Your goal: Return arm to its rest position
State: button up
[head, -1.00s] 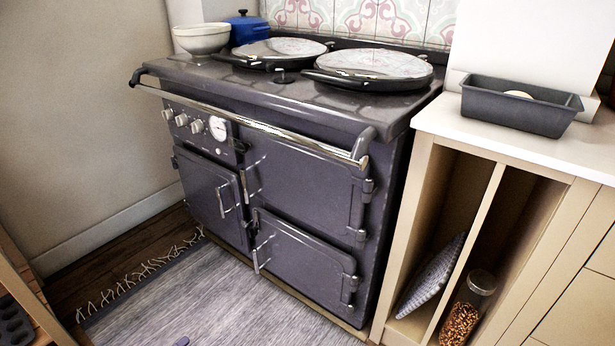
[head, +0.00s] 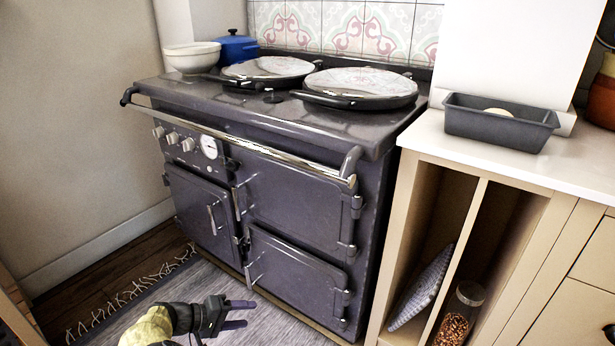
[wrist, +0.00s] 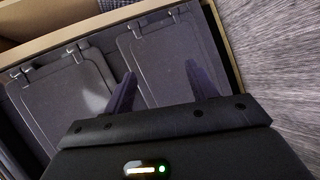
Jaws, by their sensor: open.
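My gripper (head: 238,313) is at the bottom of the head view, above the rug and in front of the stove's lower doors. Its two purple fingers are apart with nothing between them. In the wrist view the fingers (wrist: 162,92) point toward the dark stove doors and are open and empty. The dark grey range stove (head: 298,212) stands against the wall with its doors shut. I cannot tell the exact gap between the fingertips and the stove.
A grey loaf tin (head: 499,123) holding something pale stands on the right counter (head: 450,145). A white bowl (head: 192,57) and blue pot (head: 237,48) sit on the stove's back left. A glass jar (head: 459,312) stands in the open cubby. The grey rug (head: 275,325) looks clear.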

jog(key=d+r+m+g+y+p, duration=0.1)
jog(key=d+r+g+y, duration=0.3)
jog(key=d, duration=0.6)
jog(key=d+r+m+g+y+p, duration=0.1)
jog(key=d+r+m+g+y, duration=0.1)
jog(key=d+r, duration=0.6)
jog(key=s+d+r+m+t+y+p, duration=0.1)
jog(key=s+d+r+t+y+p, duration=0.15)
jog(key=s+d+r, duration=0.45)
jog(key=s+d+r+m+t+y+p, duration=0.1)
jog(key=s+d+r+y+p, duration=0.2)
jog(key=s+d, duration=0.55)
notch_tip(320, 180, up, 38)
jog(key=p, duration=3.5)
jog(key=shift+s+a+r+p, duration=0.15)
jog(key=shift+a+p, duration=0.25)
jog(key=shift+g, duration=0.25)
jog(key=shift+c, duration=0.3)
